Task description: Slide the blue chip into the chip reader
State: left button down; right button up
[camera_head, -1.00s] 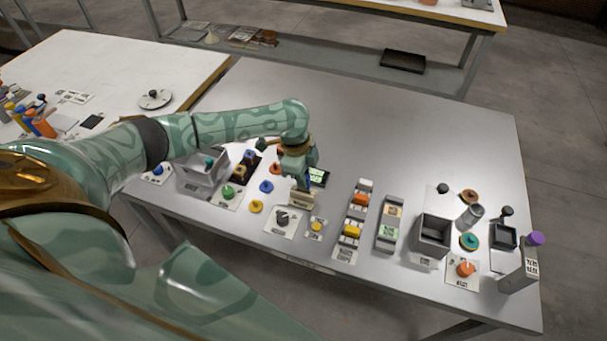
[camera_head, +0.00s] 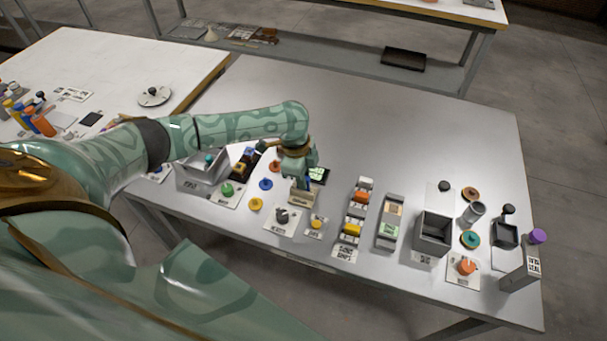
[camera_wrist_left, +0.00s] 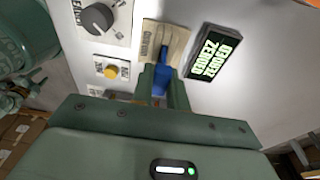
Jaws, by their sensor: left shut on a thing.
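The blue chip (camera_wrist_left: 161,80) is held between the fingers of my left gripper (camera_wrist_left: 162,92), which is shut on it. In the wrist view the chip's far end meets the beige chip reader (camera_wrist_left: 166,38); I cannot tell how deep it sits in the slot. In the head view my left gripper (camera_head: 304,182) points down right over the reader (camera_head: 302,197), and the fingers mostly hide the chip. My right gripper is not in view.
A black display with green text (camera_wrist_left: 213,52) lies beside the reader. A black dial (camera_head: 282,215) and a yellow button (camera_head: 317,222) are in front. A chip rack (camera_head: 353,222) stands to the right, a grey bin (camera_head: 204,170) to the left. The table behind is clear.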

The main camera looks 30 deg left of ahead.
pick_arm(q)
jog(key=shift+f+b, duration=0.35)
jog(key=shift+f, duration=0.65)
jog(key=shift+r, duration=0.2)
jog(key=shift+r+p, duration=1.3)
jog(key=shift+p, duration=0.2)
jog(key=shift+f+b, duration=0.7)
jog(key=shift+f, duration=0.75)
jog(key=shift+r+p, duration=1.45)
jog(key=shift+p, duration=0.05)
